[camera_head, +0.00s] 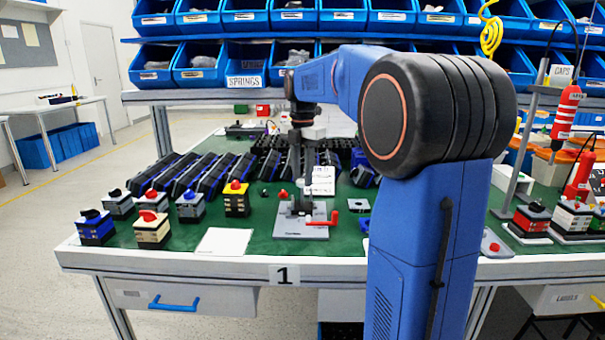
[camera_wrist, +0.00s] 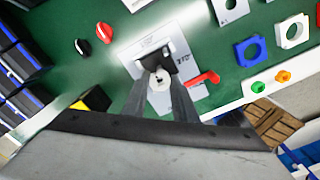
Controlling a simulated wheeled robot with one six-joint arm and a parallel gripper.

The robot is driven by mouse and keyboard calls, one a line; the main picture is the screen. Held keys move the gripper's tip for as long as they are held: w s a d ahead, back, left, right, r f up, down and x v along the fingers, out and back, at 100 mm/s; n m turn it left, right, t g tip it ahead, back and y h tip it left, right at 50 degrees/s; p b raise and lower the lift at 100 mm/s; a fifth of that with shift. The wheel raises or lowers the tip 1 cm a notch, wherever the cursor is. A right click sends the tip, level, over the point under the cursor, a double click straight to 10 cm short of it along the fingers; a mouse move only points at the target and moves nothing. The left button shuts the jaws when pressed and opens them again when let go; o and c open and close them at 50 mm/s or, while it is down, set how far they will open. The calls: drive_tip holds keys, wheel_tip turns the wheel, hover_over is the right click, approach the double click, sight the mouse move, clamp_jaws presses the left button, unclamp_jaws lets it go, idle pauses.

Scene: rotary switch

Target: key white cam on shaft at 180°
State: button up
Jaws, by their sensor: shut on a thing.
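My gripper (camera_wrist: 160,92) is shut on a small white round part, seemingly the white cam (camera_wrist: 160,80), over the grey fixture plate (camera_wrist: 134,55). The cam's face shows a small dark mark near its middle. A dark block with a light top stands right behind the cam on the plate. The shaft is hidden, so I cannot tell whether the cam is around it or above it, nor its angle. In the head view my gripper (camera_head: 302,207) points down at the plate (camera_head: 290,229); the cam is too small to make out there. The red lever (camera_wrist: 203,79) lies beside the cam.
A black knob (camera_wrist: 83,47) and a red knob (camera_wrist: 104,32) lie left of the plate. A blue square ring (camera_wrist: 250,51) and a white one (camera_wrist: 292,31) lie right. Several finished switches stand left, near a yellow-bodied one (camera_head: 237,201). A white sheet (camera_head: 223,242) lies in front.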

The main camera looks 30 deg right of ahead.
drive_tip(key=shift+f, duration=0.85)
drive_tip(key=o, duration=1.1)
wheel_tip(320, 180, up, 17)
drive_tip(key=shift+r, duration=0.2)
drive_tip(key=shift+s, duration=0.1)
drive_tip(key=s+a+f+m+t, duration=0.2)
drive_tip(key=s+a+f+m, duration=0.9)
drive_tip(key=s, duration=0.4)
drive_tip(key=s+a+f+m+t, duration=0.1)
drive_tip(key=s+f+m, duration=0.2)
drive_tip(key=s+f, duration=0.2)
drive_tip(key=s+a+f+m+t, duration=0.1)
drive_tip(key=s+f+m, duration=0.3)
drive_tip(key=f, duration=0.4)
drive_tip(key=s+a+f+m, duration=0.2)
drive_tip(key=s+f+m, duration=0.1)
drive_tip(key=s+f, duration=0.3)
drive_tip(key=shift+a+f+m+t, duration=0.4)
drive_tip(key=shift+f, duration=0.15)
